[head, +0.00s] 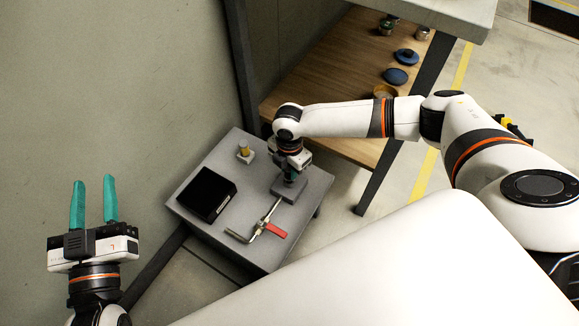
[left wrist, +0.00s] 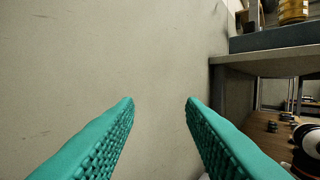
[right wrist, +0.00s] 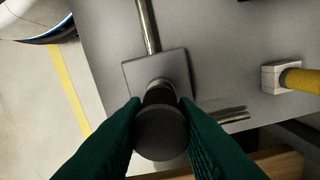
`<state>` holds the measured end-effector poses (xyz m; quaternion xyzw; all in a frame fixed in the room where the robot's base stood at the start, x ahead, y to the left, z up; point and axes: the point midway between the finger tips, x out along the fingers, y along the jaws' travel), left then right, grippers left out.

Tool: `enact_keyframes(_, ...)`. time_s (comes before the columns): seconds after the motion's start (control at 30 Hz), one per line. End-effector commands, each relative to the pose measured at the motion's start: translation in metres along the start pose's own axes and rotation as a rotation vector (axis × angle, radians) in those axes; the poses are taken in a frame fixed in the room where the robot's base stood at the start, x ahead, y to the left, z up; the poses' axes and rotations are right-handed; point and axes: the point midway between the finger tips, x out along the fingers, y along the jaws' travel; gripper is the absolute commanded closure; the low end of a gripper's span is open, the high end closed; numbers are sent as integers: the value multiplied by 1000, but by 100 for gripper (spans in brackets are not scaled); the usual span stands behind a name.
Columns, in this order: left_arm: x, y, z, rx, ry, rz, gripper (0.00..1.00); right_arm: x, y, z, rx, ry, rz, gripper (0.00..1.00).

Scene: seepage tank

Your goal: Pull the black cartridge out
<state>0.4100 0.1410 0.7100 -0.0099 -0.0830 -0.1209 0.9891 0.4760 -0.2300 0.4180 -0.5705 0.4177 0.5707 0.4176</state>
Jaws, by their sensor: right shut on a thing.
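The black cartridge (right wrist: 160,130) is a dark, round-topped cylinder between the fingers of my right gripper (right wrist: 160,128). Below it a metal collar and a square grey block (right wrist: 158,78) show; I cannot tell how far the cartridge sits in the collar. In the head view my right gripper (head: 290,178) points down over the block (head: 288,190) on the grey table and hides most of the cartridge. My left gripper (head: 93,202) is open and empty, fingers up, in front of the wall; its spread fingers also show in the left wrist view (left wrist: 160,105).
The grey table (head: 190,203) carries a black open-topped box (head: 207,194), a metal pipe with a red valve handle (head: 276,230) and a pale block with a yellow cylinder (head: 244,150). A wooden shelf (head: 330,75) with small jars and lids stands behind, beside dark posts.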

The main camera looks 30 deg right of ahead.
Motion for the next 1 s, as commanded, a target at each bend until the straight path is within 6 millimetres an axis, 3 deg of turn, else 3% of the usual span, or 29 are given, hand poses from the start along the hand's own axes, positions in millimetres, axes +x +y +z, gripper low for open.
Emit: enact_keyframes(1.0, -15, 8, -48, 6, 329, 19, 64, -12, 0, 0, 0, 0, 0, 100)
